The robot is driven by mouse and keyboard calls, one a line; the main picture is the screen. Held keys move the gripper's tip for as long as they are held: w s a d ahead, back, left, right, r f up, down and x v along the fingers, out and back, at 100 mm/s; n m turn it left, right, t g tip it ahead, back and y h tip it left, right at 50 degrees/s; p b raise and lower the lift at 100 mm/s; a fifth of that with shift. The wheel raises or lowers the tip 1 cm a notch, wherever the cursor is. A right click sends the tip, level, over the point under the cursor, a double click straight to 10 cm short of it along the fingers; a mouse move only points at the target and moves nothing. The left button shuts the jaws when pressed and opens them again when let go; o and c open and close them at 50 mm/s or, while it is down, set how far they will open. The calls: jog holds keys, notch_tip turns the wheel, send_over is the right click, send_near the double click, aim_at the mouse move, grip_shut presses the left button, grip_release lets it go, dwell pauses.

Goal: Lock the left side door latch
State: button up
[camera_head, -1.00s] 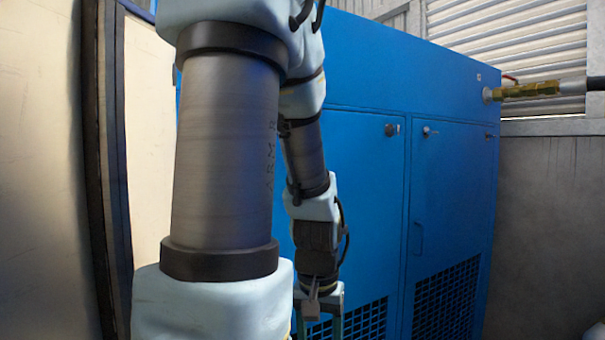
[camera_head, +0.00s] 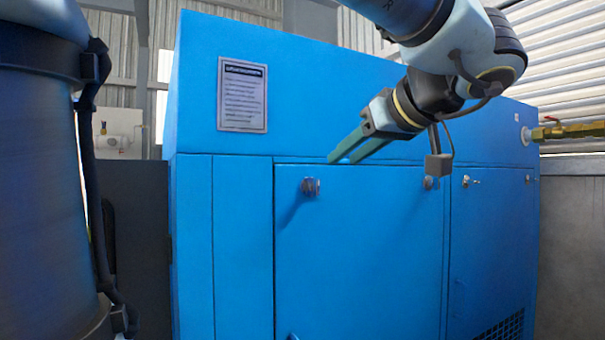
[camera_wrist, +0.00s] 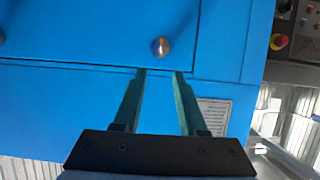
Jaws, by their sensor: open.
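The blue cabinet's left door (camera_head: 360,250) is shut. A small round metal latch (camera_head: 311,187) sits at its upper left corner, and another latch (camera_head: 431,183) at its upper right, partly behind a small part hanging from my arm. My gripper (camera_head: 341,158) is above and to the right of the left latch, with its green fingers apart and empty. In the wrist view, the picture is turned over: the left latch (camera_wrist: 160,46) lies just beyond and between the open fingertips (camera_wrist: 159,72), not touching them. I cannot tell whether the latch is locked.
A printed notice (camera_head: 242,96) is on the cabinet's upper left. A narrower right door has its own latch (camera_head: 466,181). A brass valve and pipe (camera_head: 565,131) stick out at the right. A dark panel with a red and yellow button (camera_wrist: 278,42) shows in the wrist view.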

jog(key=shift+p+x, duration=2.05)
jog(key=shift+x, duration=3.2)
jog(key=shift+f, duration=0.15)
grip_shut()
